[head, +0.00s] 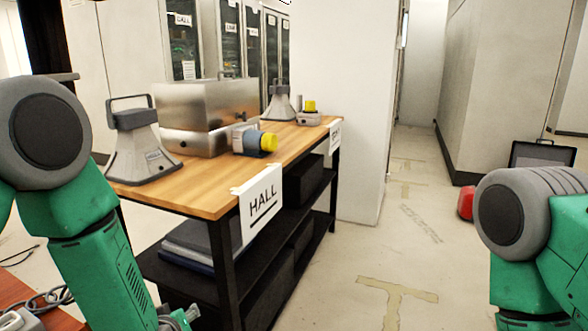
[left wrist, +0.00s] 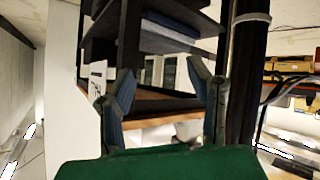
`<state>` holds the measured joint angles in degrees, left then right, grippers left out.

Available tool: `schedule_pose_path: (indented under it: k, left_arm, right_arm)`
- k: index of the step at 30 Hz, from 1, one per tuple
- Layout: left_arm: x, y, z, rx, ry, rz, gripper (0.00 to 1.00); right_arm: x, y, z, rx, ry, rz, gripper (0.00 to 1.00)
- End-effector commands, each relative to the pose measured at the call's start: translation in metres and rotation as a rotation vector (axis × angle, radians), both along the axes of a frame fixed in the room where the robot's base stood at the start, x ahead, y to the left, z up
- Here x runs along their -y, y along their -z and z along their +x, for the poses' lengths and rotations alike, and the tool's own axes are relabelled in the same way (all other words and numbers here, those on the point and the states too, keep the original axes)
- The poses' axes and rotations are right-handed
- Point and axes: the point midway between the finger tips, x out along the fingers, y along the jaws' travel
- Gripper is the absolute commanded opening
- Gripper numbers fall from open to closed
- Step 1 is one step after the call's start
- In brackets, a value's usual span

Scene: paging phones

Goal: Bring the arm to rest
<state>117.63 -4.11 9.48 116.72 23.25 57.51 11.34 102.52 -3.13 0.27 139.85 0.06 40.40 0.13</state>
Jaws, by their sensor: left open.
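My left arm, green with grey joints, comes down the left side of the head view. Part of my left gripper (head: 180,318) shows at the bottom edge, low beside the workbench (head: 215,203). In the left wrist view my left gripper (left wrist: 160,72) has its two fingers spread apart, with nothing between them. Beyond the fingers, the dark shelves and wooden edge of the bench appear upside down. Part of my right arm shows at the right of the head view; its gripper is out of frame.
On the bench stand a grey phone-like device (head: 143,148), a steel box (head: 205,115), a yellow-capped device (head: 253,140) and another grey device (head: 281,104). A HALL sign (head: 262,203) hangs in front. A red object (head: 466,203) is on the right. The floor between is clear.

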Motion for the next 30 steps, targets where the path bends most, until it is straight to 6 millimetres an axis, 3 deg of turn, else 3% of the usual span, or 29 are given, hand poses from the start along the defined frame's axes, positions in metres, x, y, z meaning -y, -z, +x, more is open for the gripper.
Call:
schedule_pose_path:
  k: [1, 6, 9, 12, 15, 20, 26, 27, 30]
  left_arm:
    - [-0.004, 0.029, -0.032, -0.103, 0.05, 0.027, 0.47]
    - [-0.014, 0.097, -0.143, -0.423, 0.225, 0.092, 0.47]
    - [-0.021, 0.121, -0.211, -0.6, 0.325, 0.109, 0.47]
    - [-0.027, 0.132, -0.27, -0.75, 0.41, 0.116, 0.47]
    - [-0.031, 0.135, -0.312, -0.855, 0.473, 0.115, 0.47]
    - [-0.034, 0.135, -0.344, -0.933, 0.52, 0.111, 0.47]
    - [-0.034, 0.135, -0.346, -0.938, 0.524, 0.111, 0.47]
    - [-0.034, 0.135, -0.346, -0.937, 0.524, 0.111, 0.36]
    - [-0.034, 0.135, -0.345, -0.937, 0.523, 0.111, 0.34]
  right_arm:
    - [0.0, 0.0, 0.0, 0.0, 0.0, 0.0, 0.32]
    - [0.0, 0.0, 0.0, 0.0, 0.0, 0.0, 0.32]
    - [0.0, 0.0, 0.0, 0.0, 0.0, 0.0, 0.32]
    - [0.0, 0.0, 0.0, 0.0, 0.0, 0.0, 0.32]
    - [0.0, 0.0, 0.0, 0.0, 0.0, 0.0, 0.32]
    - [0.0, 0.0, 0.0, 0.0, 0.0, 0.0, 0.32]
    - [0.0, 0.0, 0.0, 0.0, 0.0, 0.0, 0.32]
    - [0.0, 0.0, 0.0, 0.0, 0.0, 0.0, 0.32]
    - [0.0, 0.0, 0.0, 0.0, 0.0, 0.0, 0.32]
